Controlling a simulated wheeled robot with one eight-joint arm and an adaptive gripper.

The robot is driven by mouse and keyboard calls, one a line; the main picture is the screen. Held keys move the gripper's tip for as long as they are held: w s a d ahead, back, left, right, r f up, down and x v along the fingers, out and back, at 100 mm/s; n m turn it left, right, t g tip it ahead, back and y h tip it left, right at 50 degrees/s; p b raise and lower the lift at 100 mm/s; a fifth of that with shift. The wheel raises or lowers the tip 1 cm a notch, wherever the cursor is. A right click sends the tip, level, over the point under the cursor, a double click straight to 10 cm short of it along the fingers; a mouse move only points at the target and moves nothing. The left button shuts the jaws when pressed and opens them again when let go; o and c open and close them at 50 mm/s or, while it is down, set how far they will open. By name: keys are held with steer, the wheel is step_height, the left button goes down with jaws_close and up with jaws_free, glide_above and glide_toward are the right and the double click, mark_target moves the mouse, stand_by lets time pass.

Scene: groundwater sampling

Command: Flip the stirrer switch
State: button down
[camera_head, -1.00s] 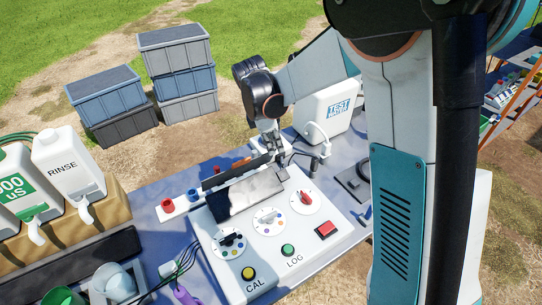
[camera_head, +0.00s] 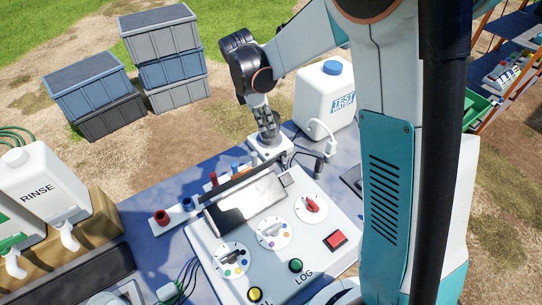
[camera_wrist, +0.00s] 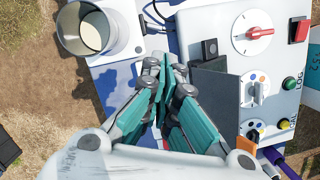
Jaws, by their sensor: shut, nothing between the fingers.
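The white instrument console (camera_head: 275,265) stands on the table, with three dials and a screen. A small dark square piece (camera_head: 290,179) sits at its far right corner; it also shows in the wrist view (camera_wrist: 209,48). I cannot tell whether this is the stirrer switch, and I see no stirrer label. The fingers hide part of what is below.
A white TEST WATER jug (camera_head: 325,97) stands right of my gripper. A round open cup (camera_wrist: 88,30) is in the wrist view. A strip with red and blue posts (camera_head: 188,203) runs behind the console. A RINSE container (camera_head: 45,185) stands at left.

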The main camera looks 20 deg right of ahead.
steer(key=b, duration=1)
glide_toward(283, 161)
steer(key=a, duration=0.1)
steer(key=a+r, duration=0.1)
steer(key=a, duration=0.1)
steer(key=shift+a+r, duration=0.1)
steer(key=shift+a, duration=0.25)
steer(key=b+x, duration=0.3)
steer(key=x, duration=0.7)
steer(key=shift+b, duration=0.3)
